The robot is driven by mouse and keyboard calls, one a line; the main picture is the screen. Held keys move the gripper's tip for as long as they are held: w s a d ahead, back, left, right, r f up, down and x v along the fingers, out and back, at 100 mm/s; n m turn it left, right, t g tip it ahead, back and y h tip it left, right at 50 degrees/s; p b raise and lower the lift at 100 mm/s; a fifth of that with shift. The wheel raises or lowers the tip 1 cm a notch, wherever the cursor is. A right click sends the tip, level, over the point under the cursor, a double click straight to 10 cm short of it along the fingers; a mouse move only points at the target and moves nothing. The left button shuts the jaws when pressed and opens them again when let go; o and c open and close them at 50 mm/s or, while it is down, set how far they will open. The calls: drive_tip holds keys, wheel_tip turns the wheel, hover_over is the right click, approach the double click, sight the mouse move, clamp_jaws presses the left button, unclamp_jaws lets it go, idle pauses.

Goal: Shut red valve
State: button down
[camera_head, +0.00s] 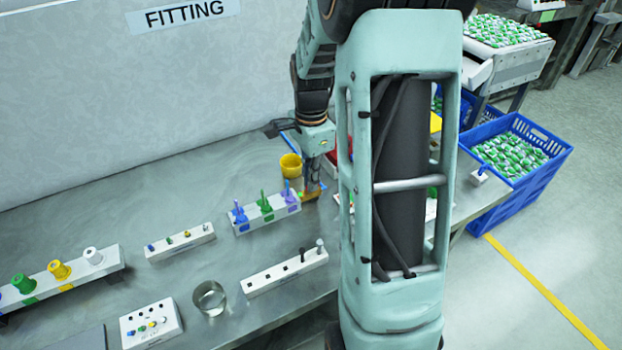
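No red valve can be made out clearly. A small patch of red (334,156) shows beside my arm, mostly hidden by it, and I cannot tell what it is. A light block (243,226) on the bench holds upright blue (239,212), green (265,203) and purple (287,192) handled parts. My gripper (312,187) points down just right of this block, near the purple part. Its fingers are small, dark and partly covered, so I cannot tell whether they are open or hold anything.
A yellow cup (291,165) stands behind the block. On the bench (190,190) are a rack of coloured knobs (62,279), two low strips (180,242) (286,273), a glass dish (209,298) and a button box (151,323). Blue crates (545,172) stand right. My arm blocks the middle.

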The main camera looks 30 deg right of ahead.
drive_tip(key=n, duration=0.4)
drive_tip(key=shift+s+d+n, duration=0.1)
drive_tip(key=shift+n, duration=2.1)
drive_tip(key=c, duration=2.2)
unclamp_jaws()
drive_tip(key=shift+o, duration=0.2)
drive_tip(key=shift+r, duration=0.1)
wheel_tip(320, 180, up, 12)
